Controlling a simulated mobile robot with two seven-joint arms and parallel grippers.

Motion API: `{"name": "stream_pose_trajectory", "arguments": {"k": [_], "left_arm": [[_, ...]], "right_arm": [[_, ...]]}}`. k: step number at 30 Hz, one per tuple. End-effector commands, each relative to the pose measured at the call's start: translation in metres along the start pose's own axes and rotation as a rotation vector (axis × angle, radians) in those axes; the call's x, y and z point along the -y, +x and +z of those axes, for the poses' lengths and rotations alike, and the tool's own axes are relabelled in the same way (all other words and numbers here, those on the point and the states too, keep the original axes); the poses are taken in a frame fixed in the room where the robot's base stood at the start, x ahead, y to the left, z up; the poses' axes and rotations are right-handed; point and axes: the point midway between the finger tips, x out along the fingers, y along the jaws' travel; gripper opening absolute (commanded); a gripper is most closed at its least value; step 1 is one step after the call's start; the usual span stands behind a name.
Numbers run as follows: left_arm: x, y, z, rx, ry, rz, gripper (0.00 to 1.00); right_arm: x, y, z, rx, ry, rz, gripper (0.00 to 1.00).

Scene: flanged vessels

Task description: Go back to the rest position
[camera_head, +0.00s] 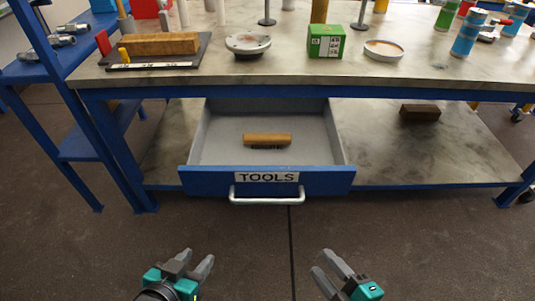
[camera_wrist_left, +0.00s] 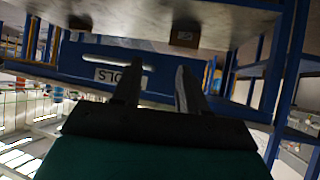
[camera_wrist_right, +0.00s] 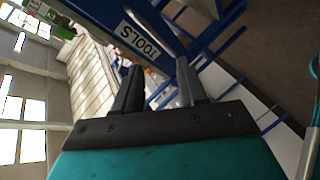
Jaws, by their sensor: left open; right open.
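My left gripper (camera_head: 188,262) is open and empty, low in the head view, in front of the workbench. My right gripper (camera_head: 328,272) is also open and empty, to the right of it. Both are apart from the drawer (camera_head: 265,183) labelled TOOLS, which stands pulled open under the bench top. A wooden-handled brush-like tool (camera_head: 267,139) lies inside the drawer. In the left wrist view, the fingers (camera_wrist_left: 155,88) are spread with nothing between them. In the right wrist view, the fingers (camera_wrist_right: 160,88) are spread and empty too.
The bench top (camera_head: 300,75) carries a green box (camera_head: 325,41), a round flanged part (camera_head: 248,44), a white dish (camera_head: 384,49) and a wooden block (camera_head: 160,44). A dark brown block (camera_head: 420,112) lies on the lower shelf. The floor (camera_head: 265,240) before the drawer is clear.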

Motion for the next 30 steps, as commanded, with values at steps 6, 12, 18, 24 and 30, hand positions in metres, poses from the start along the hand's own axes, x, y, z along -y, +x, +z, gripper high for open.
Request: {"name": "stream_pose_trajectory", "arguments": {"k": [6, 12, 18, 24, 30], "left_arm": [[0.003, 0.005, -0.014, -0.029, 0.007, -0.004, 0.43], [0.003, -0.002, -0.023, -0.029, 0.007, -0.004, 0.43], [0.007, -0.032, -0.054, -0.029, 0.009, -0.022, 0.43], [0.016, -0.057, -0.068, -0.009, 0.008, -0.054, 0.43], [0.022, -0.066, -0.073, -0.007, 0.012, -0.07, 0.43]], "right_arm": [[-0.026, 0.009, 0.024, 0.269, 0.638, 0.027, 0.41], [-0.034, 0.002, 0.02, 0.425, 1.113, 0.019, 0.41], [-0.066, -0.016, 0.008, 0.442, 1.08, 0.034, 0.41], [-0.092, -0.033, -0.003, 0.46, 1.065, 0.05, 0.41], [-0.102, -0.042, -0.004, 0.469, 1.057, 0.059, 0.41]]}}
